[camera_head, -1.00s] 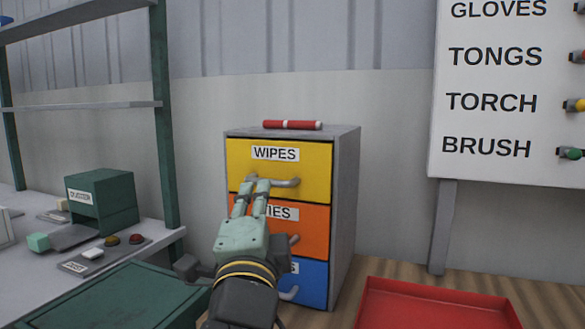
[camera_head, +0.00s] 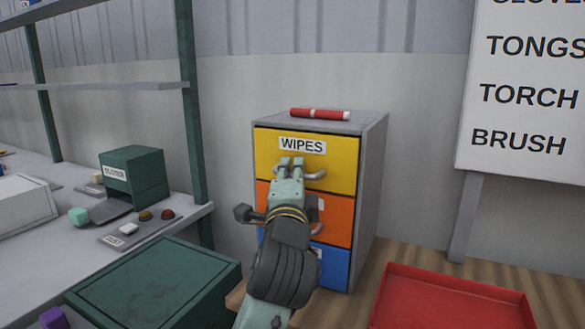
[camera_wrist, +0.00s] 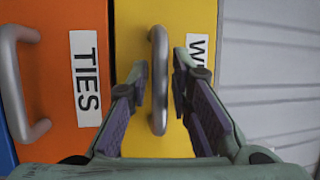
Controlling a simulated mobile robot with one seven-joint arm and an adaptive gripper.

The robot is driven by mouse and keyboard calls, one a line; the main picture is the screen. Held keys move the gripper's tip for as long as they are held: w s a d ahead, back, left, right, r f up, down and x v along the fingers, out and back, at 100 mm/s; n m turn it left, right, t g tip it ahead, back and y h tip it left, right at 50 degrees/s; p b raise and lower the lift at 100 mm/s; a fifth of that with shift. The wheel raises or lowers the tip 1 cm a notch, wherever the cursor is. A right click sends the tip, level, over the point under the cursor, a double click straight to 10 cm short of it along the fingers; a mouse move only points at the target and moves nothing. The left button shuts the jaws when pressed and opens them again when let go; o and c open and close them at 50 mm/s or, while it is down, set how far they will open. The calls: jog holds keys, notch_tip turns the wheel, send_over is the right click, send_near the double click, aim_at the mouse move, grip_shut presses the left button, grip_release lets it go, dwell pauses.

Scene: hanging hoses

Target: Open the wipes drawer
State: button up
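The wipes drawer (camera_head: 338,170) is the yellow top drawer of a grey cabinet, labelled WIPES, and looks closed. Its grey bar handle (camera_head: 316,174) spans the drawer's middle. My gripper (camera_head: 291,162) is in front of the drawer at the handle. In the wrist view the handle (camera_wrist: 158,80) stands between the two fingertips of my open gripper (camera_wrist: 161,85). A gap shows between the handle and the right finger; the left finger is very close, and I cannot tell whether it touches.
Below are an orange drawer (camera_head: 340,220), labelled TIES in the wrist view, and a blue drawer (camera_head: 335,269). A red cylinder (camera_head: 320,114) lies on the cabinet top (camera_head: 367,120). A red tray (camera_head: 450,300) is at the lower right, and a green box (camera_head: 155,285) at the lower left.

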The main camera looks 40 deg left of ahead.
jog(key=shift+w+a, duration=0.1)
jog(key=shift+w, duration=0.05)
grip_shut()
dwell(0.7)
